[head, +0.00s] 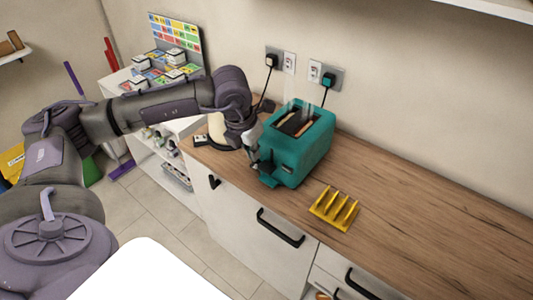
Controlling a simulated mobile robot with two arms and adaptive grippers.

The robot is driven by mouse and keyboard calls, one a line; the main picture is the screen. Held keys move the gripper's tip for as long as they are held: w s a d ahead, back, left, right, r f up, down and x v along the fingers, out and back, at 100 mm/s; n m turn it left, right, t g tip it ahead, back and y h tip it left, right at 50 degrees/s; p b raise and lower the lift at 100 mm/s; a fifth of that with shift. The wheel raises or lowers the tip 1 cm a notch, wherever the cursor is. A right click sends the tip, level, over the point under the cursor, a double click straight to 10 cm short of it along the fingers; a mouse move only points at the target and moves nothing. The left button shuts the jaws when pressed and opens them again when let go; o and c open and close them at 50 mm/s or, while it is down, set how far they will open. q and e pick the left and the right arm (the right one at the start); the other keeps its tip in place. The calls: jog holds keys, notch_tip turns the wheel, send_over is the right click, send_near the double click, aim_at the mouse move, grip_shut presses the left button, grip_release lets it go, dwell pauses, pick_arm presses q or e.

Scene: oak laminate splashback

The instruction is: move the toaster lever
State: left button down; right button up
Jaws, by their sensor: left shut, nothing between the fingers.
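The teal toaster (301,147) stands on the wooden counter, with toast showing in its top slot. Its front end faces left and toward me, with a teal ledge (269,181) low on that end. My left gripper (254,165) is shut and empty at this end, close beside the toaster. I cannot tell whether it touches the toaster. The lever itself is hard to make out, with the gripper in front of that side. My right gripper is not in view.
A yellow toast rack (334,208) stands on the counter to the right of the toaster. Wall sockets with plugs (328,79) are behind it. A round pale item (218,130) lies left of the gripper. The counter (430,215) is clear farther right. Drawer handles (280,228) stick out below.

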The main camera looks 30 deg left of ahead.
pick_arm(q)
jog(key=v, duration=0.5)
jog(key=shift+s+r, duration=0.15)
jog(key=shift+r, duration=0.2)
